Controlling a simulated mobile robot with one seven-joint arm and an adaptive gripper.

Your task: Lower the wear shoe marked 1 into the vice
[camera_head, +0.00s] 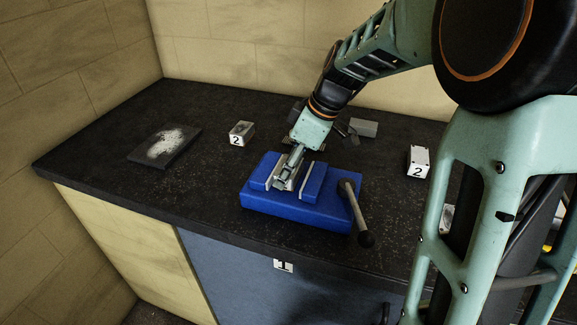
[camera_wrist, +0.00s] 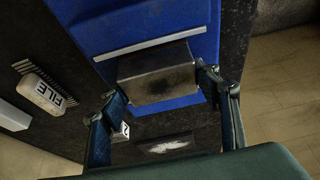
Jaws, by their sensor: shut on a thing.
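My gripper (camera_head: 287,172) points down at the blue vice (camera_head: 262,202) on the dark bench. In the wrist view its two fingers (camera_wrist: 160,82) are shut on opposite ends of a grey metal block (camera_wrist: 158,70), apparently the wear shoe. No number shows on the faces of the block that I see. The block is over the gap of the vice, beside a pale jaw strip (camera_wrist: 155,44). I cannot tell how deep it sits or whether it touches the jaws. The blue body of the vice also fills the wrist view behind the block (camera_wrist: 140,20).
A block marked 2 (camera_head: 241,133) stands left of the vice, another marked 2 (camera_head: 418,161) to the right. A dark plate with pale powder (camera_head: 165,145) lies at left. A grey block (camera_head: 363,127) lies behind. The vice handle (camera_head: 356,210) sticks out at front right.

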